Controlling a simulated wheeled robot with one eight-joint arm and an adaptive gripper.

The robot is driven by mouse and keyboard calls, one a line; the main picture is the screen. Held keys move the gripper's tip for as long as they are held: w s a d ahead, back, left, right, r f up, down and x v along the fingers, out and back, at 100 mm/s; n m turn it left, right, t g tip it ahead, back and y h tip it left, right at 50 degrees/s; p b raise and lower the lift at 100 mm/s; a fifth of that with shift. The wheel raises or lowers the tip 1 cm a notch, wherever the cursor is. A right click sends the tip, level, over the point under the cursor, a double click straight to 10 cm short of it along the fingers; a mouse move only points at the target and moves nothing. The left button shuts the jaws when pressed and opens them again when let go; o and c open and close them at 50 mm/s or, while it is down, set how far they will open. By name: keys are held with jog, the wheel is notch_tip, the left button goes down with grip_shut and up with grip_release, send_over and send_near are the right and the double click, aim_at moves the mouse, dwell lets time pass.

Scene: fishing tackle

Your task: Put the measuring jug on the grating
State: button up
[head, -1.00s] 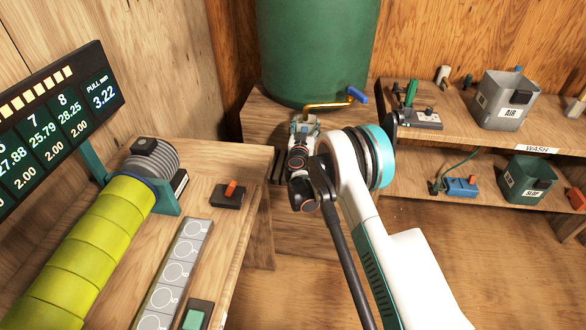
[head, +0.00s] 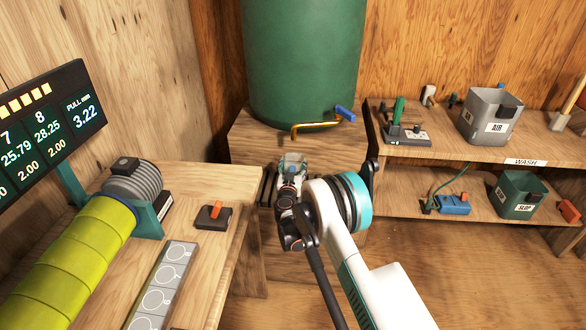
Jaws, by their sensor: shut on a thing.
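My gripper (head: 291,172) is in the head view, seen from behind and above, in front of the green tank's stand. It is shut on a small, clear, greenish thing, apparently the measuring jug (head: 293,158), mostly hidden by the gripper. The jug is below and in front of the brass tap spout. The grating (head: 266,187) shows as dark slats just left of my gripper, low against the stand; my arm hides the rest. I cannot tell whether the jug touches the grating.
The green tank (head: 305,60) has a brass tap (head: 318,125) with a blue lever. A workbench (head: 225,182) with a yellow-green roll (head: 70,255) stands left. Shelves at right hold a grey AIR bin (head: 490,118) and a green SLOP bin (head: 520,195).

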jog(key=o, duration=1.5)
